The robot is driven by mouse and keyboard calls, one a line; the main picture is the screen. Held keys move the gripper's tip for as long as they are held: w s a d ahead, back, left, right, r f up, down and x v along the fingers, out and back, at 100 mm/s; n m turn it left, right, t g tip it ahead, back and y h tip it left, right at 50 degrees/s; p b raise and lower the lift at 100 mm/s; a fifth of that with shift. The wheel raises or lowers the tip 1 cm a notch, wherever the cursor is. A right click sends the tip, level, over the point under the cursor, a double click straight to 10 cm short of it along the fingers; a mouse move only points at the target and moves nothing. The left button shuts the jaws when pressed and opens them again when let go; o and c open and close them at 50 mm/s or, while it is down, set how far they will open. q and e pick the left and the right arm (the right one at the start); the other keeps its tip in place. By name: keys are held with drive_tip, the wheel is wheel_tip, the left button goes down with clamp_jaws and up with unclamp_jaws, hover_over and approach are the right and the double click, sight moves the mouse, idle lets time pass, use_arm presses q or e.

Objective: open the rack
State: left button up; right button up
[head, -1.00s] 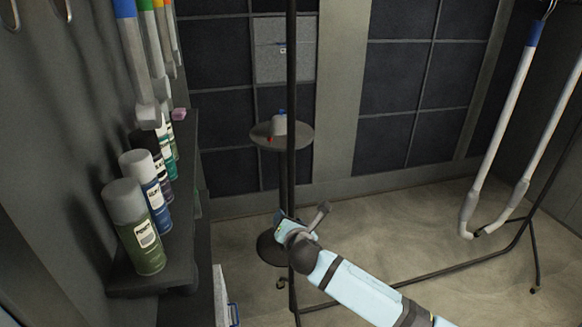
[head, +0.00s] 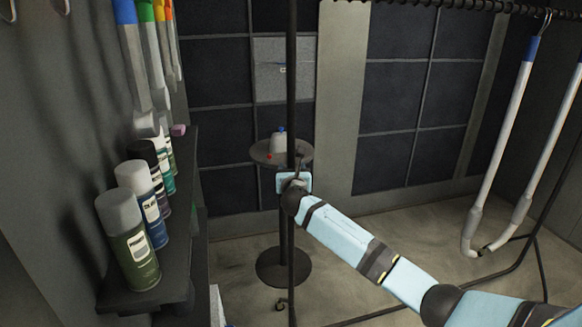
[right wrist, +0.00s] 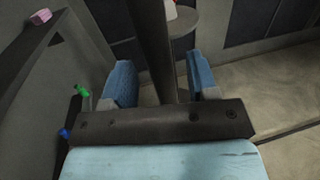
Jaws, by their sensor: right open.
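The rack is a black metal frame. Its upright post (head: 291,80) runs through the middle of the head view, and its top rail (head: 460,5) crosses the upper right. My right gripper (head: 294,181) is at the post, around the middle of its height in the picture. In the right wrist view its blue fingers (right wrist: 161,85) stand apart on either side of the post (right wrist: 153,45), with visible gaps. I cannot tell exactly how deep the post sits between them. My left gripper is not in view.
Pale hooked tubes (head: 500,140) hang from the rail at right. A small round table (head: 262,156) with a pale object (head: 279,143) stands behind the post. Spray cans (head: 130,240) line the left wall shelf (head: 180,235). The floor between is partly clear.

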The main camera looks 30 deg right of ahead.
drive_tip(key=shift+x, duration=1.35)
clamp_jaws()
drive_tip(key=shift+d, duration=0.1)
